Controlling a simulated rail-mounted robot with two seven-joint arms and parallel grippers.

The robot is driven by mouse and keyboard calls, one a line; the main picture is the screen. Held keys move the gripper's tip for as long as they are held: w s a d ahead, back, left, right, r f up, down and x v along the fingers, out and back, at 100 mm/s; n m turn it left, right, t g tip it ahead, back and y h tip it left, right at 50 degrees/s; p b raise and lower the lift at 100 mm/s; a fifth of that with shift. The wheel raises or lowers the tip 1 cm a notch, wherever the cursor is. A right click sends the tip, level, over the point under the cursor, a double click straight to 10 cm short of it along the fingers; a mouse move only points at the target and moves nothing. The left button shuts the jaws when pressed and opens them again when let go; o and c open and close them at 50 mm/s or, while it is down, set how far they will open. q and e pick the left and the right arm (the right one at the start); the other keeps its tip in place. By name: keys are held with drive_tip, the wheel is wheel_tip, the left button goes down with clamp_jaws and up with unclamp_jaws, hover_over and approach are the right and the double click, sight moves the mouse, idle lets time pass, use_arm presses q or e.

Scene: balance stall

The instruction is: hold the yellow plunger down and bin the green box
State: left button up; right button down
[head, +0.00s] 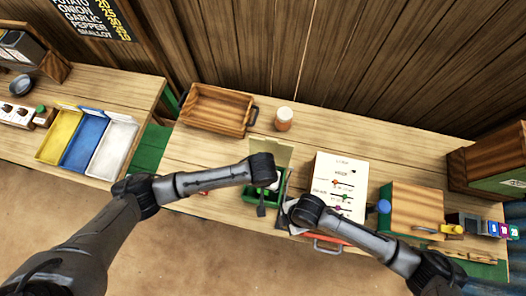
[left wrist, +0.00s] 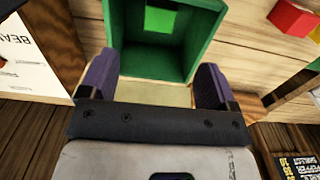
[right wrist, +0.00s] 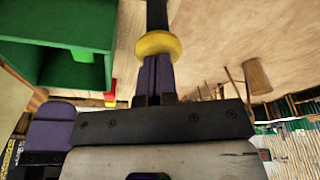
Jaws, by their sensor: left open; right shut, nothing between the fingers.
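A dark green open container (head: 254,197) stands near the table's front edge, with a tan lid (head: 284,152) raised behind it. In the left wrist view a brighter green box (left wrist: 161,19) shows inside it. My left gripper (left wrist: 155,85) is above the container, open and empty, its fingers apart across the opening. The yellow plunger (right wrist: 158,44), a round knob on a dark rod, is at the tips of my right gripper (right wrist: 157,78), which is shut with nothing between its fingers. Contact with the knob looks likely. The head view hides the plunger behind my arms.
A wooden tray (head: 183,115) and a jar (head: 284,120) stand at the back. Yellow, blue and white bins (head: 57,137) are on the left table. A white sign board (head: 338,165) and a wooden box (head: 415,205) stand right of the container.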

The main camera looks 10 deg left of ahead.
use_arm(q)
wheel_tip(320, 180, up, 10)
drive_tip(key=shift+f, duration=0.2)
drive_tip(key=shift+r, duration=0.1)
idle(0.3)
wheel_tip(320, 180, up, 10)
drive_tip(key=p, duration=1)
drive_tip(key=shift+r+p, duration=0.2)
drive_tip(key=shift+p, duration=0.1)
use_arm(e)
drive_tip(key=s+a+v, duration=0.1)
drive_tip(key=a+v, duration=0.1)
drive_tip(key=v, duration=0.7)
drive_tip(key=shift+r, duration=0.7)
